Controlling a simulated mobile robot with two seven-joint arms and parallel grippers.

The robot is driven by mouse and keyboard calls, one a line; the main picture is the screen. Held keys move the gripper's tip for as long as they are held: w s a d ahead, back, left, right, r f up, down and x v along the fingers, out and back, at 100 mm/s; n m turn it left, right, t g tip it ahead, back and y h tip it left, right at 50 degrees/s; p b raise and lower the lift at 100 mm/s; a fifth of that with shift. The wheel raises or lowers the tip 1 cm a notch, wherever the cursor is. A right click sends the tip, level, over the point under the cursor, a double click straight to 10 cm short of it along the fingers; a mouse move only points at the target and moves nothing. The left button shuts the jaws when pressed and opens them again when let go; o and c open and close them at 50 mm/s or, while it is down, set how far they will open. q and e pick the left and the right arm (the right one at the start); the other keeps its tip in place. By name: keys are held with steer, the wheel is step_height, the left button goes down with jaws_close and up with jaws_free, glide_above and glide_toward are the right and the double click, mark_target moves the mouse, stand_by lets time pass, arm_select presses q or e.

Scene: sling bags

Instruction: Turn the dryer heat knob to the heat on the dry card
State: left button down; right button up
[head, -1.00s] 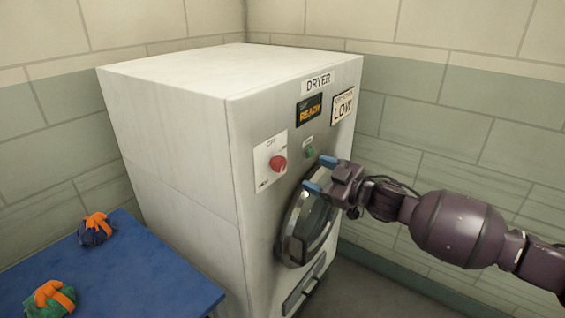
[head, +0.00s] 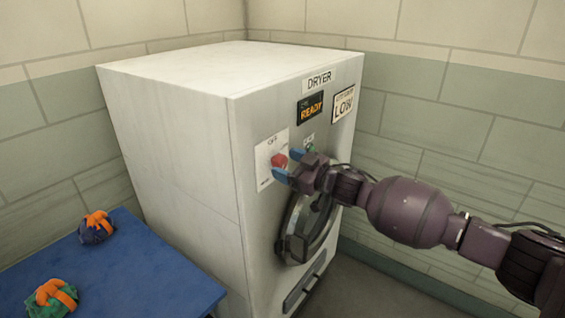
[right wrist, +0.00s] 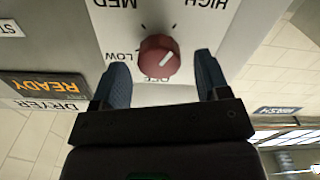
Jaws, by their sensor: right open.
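The white dryer (head: 180,130) stands in the corner. The dry card (head: 344,105) at its upper right reads LOW. The red heat knob (head: 279,160) sits on a white dial plate; in the right wrist view the knob (right wrist: 157,55) is ringed by upside-down OFF, LOW, MED and HIGH labels. Its white mark slants; I cannot tell surely which label it points to. My right gripper (head: 288,164) is open at the knob. In the right wrist view its blue fingertips (right wrist: 163,72) flank the knob with gaps on both sides. My left gripper is not in view.
A green start button (head: 310,147) is right beside the right gripper. A display (head: 310,108) reads READY. The round dryer door (head: 296,235) is below. A blue table (head: 150,265) at left holds two rolled bags (head: 97,228) (head: 50,298).

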steer(key=shift+x, duration=1)
steer(key=shift+c, duration=0.5)
steer(key=c, duration=0.8)
steer(key=shift+c, duration=0.2)
